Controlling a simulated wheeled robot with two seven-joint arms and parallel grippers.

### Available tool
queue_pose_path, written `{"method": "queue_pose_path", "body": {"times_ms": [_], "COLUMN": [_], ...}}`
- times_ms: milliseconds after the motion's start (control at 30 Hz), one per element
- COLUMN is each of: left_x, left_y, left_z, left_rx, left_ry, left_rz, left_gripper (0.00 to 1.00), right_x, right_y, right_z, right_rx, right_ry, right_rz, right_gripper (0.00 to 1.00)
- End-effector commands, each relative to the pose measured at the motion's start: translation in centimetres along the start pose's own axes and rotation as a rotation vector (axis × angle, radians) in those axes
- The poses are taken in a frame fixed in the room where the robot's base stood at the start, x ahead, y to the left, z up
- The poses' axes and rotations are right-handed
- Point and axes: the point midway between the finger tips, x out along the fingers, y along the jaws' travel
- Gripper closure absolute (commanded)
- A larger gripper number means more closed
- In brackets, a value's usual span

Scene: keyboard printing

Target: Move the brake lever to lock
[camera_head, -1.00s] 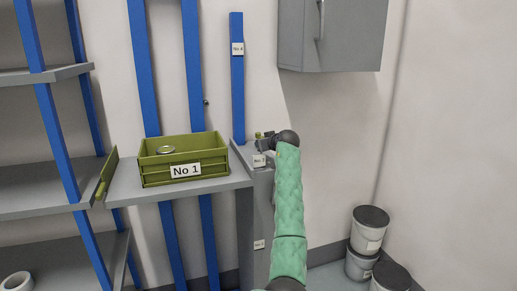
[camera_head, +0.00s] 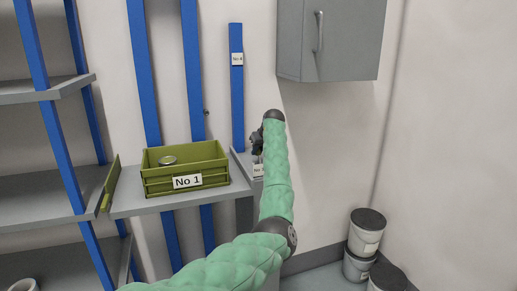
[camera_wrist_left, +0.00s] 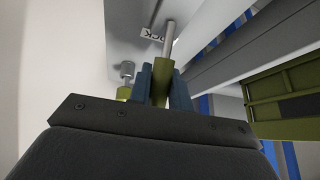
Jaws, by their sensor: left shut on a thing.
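The brake lever shows in the left wrist view as a metal rod (camera_wrist_left: 171,38) with an olive grip (camera_wrist_left: 161,77). My left gripper (camera_wrist_left: 163,88) is shut on the olive grip, one dark blue finger on each side. A white label (camera_wrist_left: 152,36) with partly hidden letters, apparently ending in "CK", lies on the grey surface beside the rod. In the head view my left gripper (camera_head: 257,144) is small and dark at the grey stand (camera_head: 243,160), right of the shelf. My wrist and green sleeve hide most of the lever there. My right gripper is not in view.
A green crate (camera_head: 215,176) marked "No 1" sits on the grey shelf (camera_head: 135,204), close left of the stand. A second small olive knob (camera_wrist_left: 124,93) is beside the lever. A grey cabinet (camera_head: 345,40) hangs upper right. Lidded buckets (camera_head: 367,230) stand lower right.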

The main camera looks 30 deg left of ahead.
Motion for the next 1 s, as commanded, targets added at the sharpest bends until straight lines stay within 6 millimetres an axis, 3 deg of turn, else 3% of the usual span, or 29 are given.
{"method": "queue_pose_path", "body": {"times_ms": [567,600,700,1000], "left_x": [0.2,0.2,0.2,0.15], "left_y": [0.04,0.04,0.04,0.05], "left_z": [-0.09,-0.1,-0.09,-0.06], "left_rx": [0.005,0.005,0.005,0.006], "left_ry": [-0.033,-0.033,-0.033,-0.033], "left_rz": [-0.002,-0.002,-0.002,-0.003], "left_gripper": [1.0,0.77,0.59,0.59], "right_x": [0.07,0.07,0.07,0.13], "right_y": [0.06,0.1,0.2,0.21], "right_z": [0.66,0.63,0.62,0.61], "right_rx": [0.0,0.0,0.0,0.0], "right_ry": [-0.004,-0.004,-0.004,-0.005], "right_rz": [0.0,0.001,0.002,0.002], "right_gripper": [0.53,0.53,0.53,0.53]}}
